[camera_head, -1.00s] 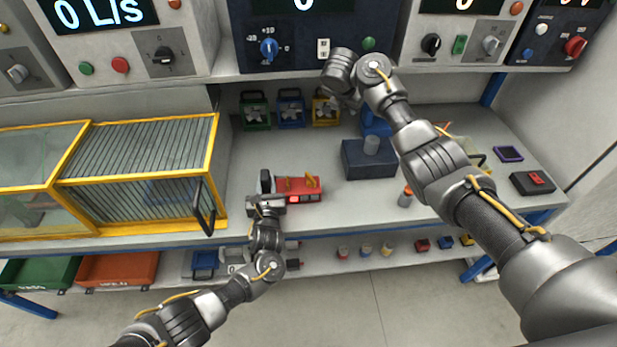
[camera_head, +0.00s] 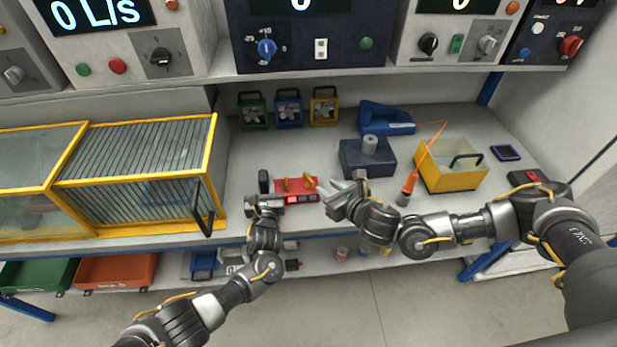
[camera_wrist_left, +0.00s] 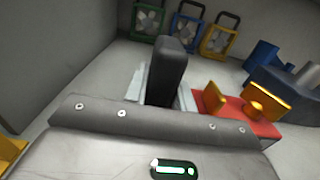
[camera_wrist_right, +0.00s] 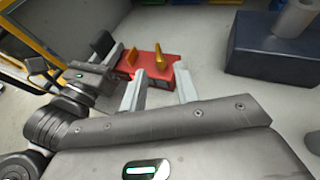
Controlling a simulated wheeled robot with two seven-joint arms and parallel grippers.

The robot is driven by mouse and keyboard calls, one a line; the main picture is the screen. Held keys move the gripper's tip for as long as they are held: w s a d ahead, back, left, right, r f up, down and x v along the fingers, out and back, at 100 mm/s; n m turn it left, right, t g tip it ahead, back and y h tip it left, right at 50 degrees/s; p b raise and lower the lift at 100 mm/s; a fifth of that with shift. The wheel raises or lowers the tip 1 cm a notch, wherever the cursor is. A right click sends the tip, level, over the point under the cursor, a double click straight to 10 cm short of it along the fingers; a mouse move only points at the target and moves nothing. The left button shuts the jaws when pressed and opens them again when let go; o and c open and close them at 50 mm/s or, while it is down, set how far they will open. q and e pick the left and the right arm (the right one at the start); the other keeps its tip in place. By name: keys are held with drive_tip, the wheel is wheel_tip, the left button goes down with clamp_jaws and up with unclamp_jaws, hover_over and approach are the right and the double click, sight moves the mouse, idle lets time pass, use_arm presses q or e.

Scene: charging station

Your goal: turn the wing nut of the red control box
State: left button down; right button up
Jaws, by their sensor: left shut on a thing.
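The red control box (camera_head: 297,184) lies on the table, with two yellow pieces on top. One is a yellow wing nut (camera_wrist_right: 158,56) and shows upright in the right wrist view. A black handle (camera_wrist_left: 166,70) stands at the box's left end. My left gripper (camera_head: 266,196) is at that end, shut on the black handle. My right gripper (camera_wrist_right: 160,84) is open and empty, just right of the box. Its two pale fingers point toward the box and wing nut, apart from the wing nut. In the left wrist view the box (camera_wrist_left: 236,118) is right of the handle.
A dark blue block with a grey cylinder (camera_head: 367,158) stands right of the box. A yellow bin (camera_head: 452,178), a screwdriver (camera_head: 410,184) and a blue tool (camera_head: 386,120) lie further right. Small fan boxes (camera_head: 288,110) stand at the back. A yellow-framed cage (camera_head: 140,180) is at left.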

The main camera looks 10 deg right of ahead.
sight(310, 178)
drive_tip(key=x, duration=1.1)
drive_tip(key=shift+s+a+f, duration=0.1)
drive_tip(key=shift+a+f, duration=0.05)
drive_tip(key=shift+f, duration=0.3)
drive_tip(key=shift+c, duration=0.3)
clamp_jaws()
